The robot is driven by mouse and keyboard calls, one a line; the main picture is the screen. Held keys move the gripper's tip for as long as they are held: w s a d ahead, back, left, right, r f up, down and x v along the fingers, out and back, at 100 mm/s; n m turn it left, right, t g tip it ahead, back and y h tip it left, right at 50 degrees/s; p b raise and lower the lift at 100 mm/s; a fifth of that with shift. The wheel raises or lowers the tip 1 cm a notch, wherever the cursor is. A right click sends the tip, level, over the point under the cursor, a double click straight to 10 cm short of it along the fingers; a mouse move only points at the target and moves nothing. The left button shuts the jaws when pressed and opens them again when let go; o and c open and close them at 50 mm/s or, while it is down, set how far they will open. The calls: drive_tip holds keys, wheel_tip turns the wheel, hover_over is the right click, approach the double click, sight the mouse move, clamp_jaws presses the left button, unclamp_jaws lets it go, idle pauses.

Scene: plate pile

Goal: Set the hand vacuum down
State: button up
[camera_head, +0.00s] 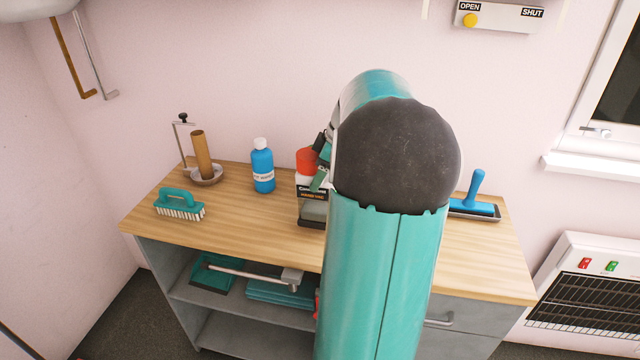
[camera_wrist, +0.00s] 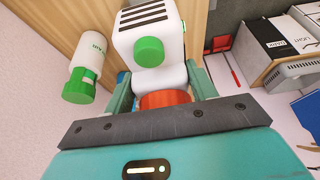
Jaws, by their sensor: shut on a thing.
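My gripper (camera_wrist: 160,85) is shut on the hand vacuum (camera_wrist: 152,48), a white body with dark vent slots, a round green part and a red-orange part between the fingers. In the head view my arm hides most of my gripper. Only a bit of teal and black shows at its left edge, next to a red-and-white thing (camera_head: 306,163) over a dark box with small lettering (camera_head: 312,192) on the wooden worktop (camera_head: 235,225). I cannot tell whether the hand vacuum touches the worktop.
A blue bottle (camera_head: 263,168), a teal brush (camera_head: 180,204) and a holder with a brown tube (camera_head: 202,155) stand on the left of the worktop. The front left is clear. The wrist view shows a white bottle with green cap (camera_wrist: 84,72).

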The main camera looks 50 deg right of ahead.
drive_tip(key=shift+w+d+f, duration=0.15)
drive_tip(key=shift+f, duration=1.55)
drive_tip(key=o, duration=1)
drive_tip(key=shift+f, duration=0.1)
drive_tip(key=v, duration=1.2)
drive_tip(key=w+a+r+m+g+h, duration=0.1)
drive_tip(key=w+a, duration=0.2)
drive_tip(key=a, duration=0.9)
drive_tip(key=w+a+m+h, duration=0.1)
drive_tip(key=w+a, duration=0.2)
drive_tip(key=a, duration=0.8)
drive_tip(key=s+a+f+m, duration=0.1)
drive_tip(key=s+a, duration=0.2)
drive_tip(key=a, duration=0.4)
drive_tip(key=s+a+f+t, duration=0.1)
drive_tip(key=s+a+f, duration=0.1)
drive_tip(key=a, duration=0.4)
drive_tip(key=s+a+f+m+t, duration=0.1)
drive_tip(key=s+a+f, duration=0.1)
drive_tip(key=a, duration=0.5)
drive_tip(key=shift+s+a+f+m, duration=0.1)
drive_tip(key=shift+s+a+m, duration=0.05)
drive_tip(key=shift+s, duration=0.3)
drive_tip(key=shift+s+a+f+m, duration=0.15)
drive_tip(key=shift+s, duration=0.25)
